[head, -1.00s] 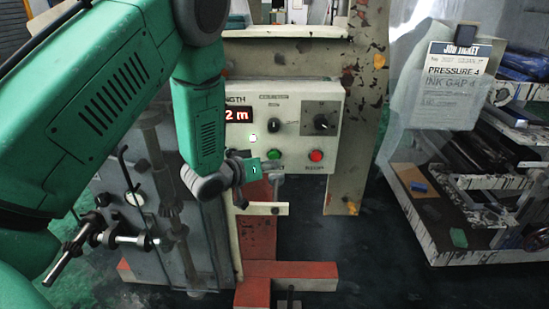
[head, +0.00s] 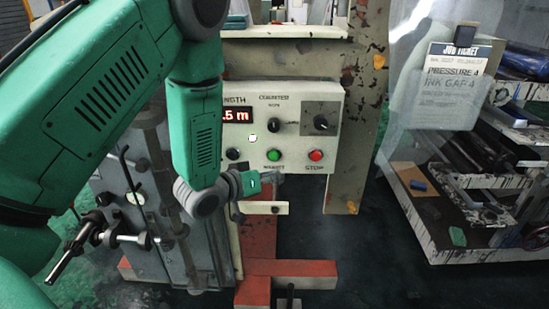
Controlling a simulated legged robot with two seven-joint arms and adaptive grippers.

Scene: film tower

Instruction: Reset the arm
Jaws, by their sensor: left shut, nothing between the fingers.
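My left arm, green with grey joints, comes in from the left and bends down in front of the machine. My left gripper (head: 274,184) is small in the view, just below the control panel (head: 292,128). It is shut and empty. The panel is cream, with a red-digit display (head: 238,115), a black knob (head: 321,122), a black switch (head: 274,126), a green button (head: 273,155), a red stop button (head: 315,155) and a black button (head: 233,154). The display's left part is hidden behind my arm. My right gripper is not in view.
An orange-red base (head: 290,274) stands on the dark floor below the panel. A worn upright post (head: 358,120) is right of the panel. A job ticket (head: 459,85) hangs at the right, above a shelf rack (head: 470,190). Dark floor lies clear between post and rack.

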